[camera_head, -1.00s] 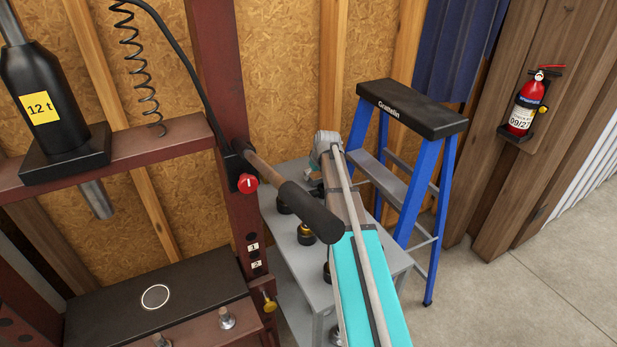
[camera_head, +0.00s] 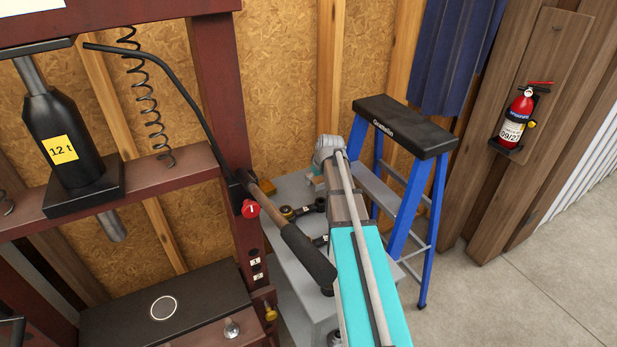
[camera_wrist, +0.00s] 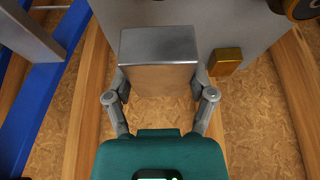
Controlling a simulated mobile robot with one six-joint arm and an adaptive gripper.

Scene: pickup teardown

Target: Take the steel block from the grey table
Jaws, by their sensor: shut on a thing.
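The steel block (camera_wrist: 157,62), a plain grey metal block, is between the two fingers of my gripper (camera_wrist: 158,92) in the wrist view. The fingers are closed against its sides. The grey table (camera_wrist: 207,25) lies behind the block in that view; I cannot tell whether the block still touches it. In the head view the grey table (camera_head: 288,268) stands between the red press and the blue ladder. My arm hides part of the table, and the block cannot be made out there.
A brass block (camera_wrist: 226,61) sits near the table edge beside the steel block. Dark round fittings (camera_head: 287,212) lie on the table. The press handle (camera_head: 305,252) reaches over it. The blue stepladder (camera_head: 405,185) stands close on the right. Floor at the far right is clear.

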